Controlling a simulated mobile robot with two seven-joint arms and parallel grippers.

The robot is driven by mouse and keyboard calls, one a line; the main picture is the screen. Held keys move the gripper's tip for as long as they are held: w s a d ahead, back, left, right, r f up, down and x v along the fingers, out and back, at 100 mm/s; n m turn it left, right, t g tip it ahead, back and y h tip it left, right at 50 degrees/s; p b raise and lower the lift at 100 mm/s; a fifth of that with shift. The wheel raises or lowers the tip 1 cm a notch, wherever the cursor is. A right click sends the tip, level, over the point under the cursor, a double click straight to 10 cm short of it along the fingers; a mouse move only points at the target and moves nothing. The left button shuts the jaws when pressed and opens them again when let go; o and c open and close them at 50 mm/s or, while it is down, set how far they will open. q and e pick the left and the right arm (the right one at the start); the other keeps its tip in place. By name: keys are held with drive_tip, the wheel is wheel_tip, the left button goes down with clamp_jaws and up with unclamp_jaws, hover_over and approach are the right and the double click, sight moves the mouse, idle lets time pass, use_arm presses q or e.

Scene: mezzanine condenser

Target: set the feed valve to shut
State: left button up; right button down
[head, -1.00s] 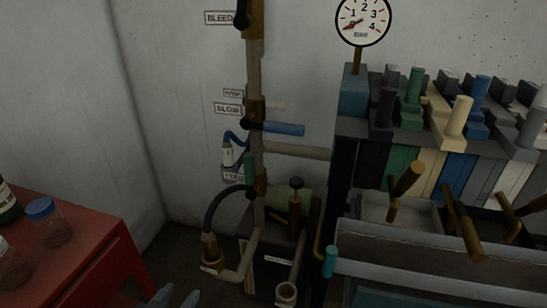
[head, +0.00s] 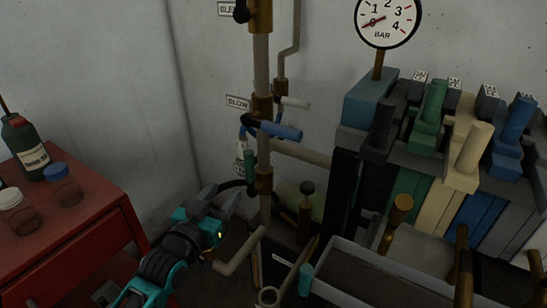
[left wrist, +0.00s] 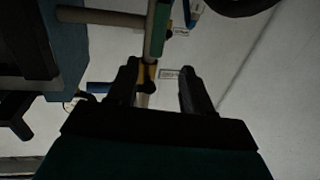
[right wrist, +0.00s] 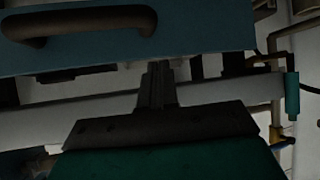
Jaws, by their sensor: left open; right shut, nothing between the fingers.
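The feed valve has a green lever (head: 250,165) standing upright beside the grey vertical pipe, at a brass body (head: 265,182). The feed label (head: 240,169) behind it is partly hidden. My left gripper (head: 230,198) is open and empty, just below and left of the lever, apart from it. In the left wrist view its two fingers (left wrist: 158,85) are spread, and a green bar (left wrist: 160,28), seemingly that lever, lies beyond them. My right gripper (right wrist: 157,85) is shut and empty in the right wrist view, near a blue panel with a dark handle (right wrist: 85,24). It is outside the head view.
The blue blow lever (head: 278,130) sticks out right above the feed valve. A red cabinet (head: 105,235) with jars and a bottle stands left. A gauge (head: 387,20), coloured levers and a grey trough (head: 375,280) are right. A teal-handled part (head: 305,280) is low in front.

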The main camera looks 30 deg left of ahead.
sight(247, 162)
use_arm(q)
drive_tip(key=w, duration=0.9)
drive_tip(key=w+a, duration=0.1)
drive_tip(key=w, duration=0.3)
drive_tip(key=shift+w+r+b, duration=0.3)
drive_tip(key=shift+r+b, duration=0.05)
drive_tip(key=shift+r, duration=0.05)
drive_tip(key=shift+c, duration=0.3)
clamp_jaws()
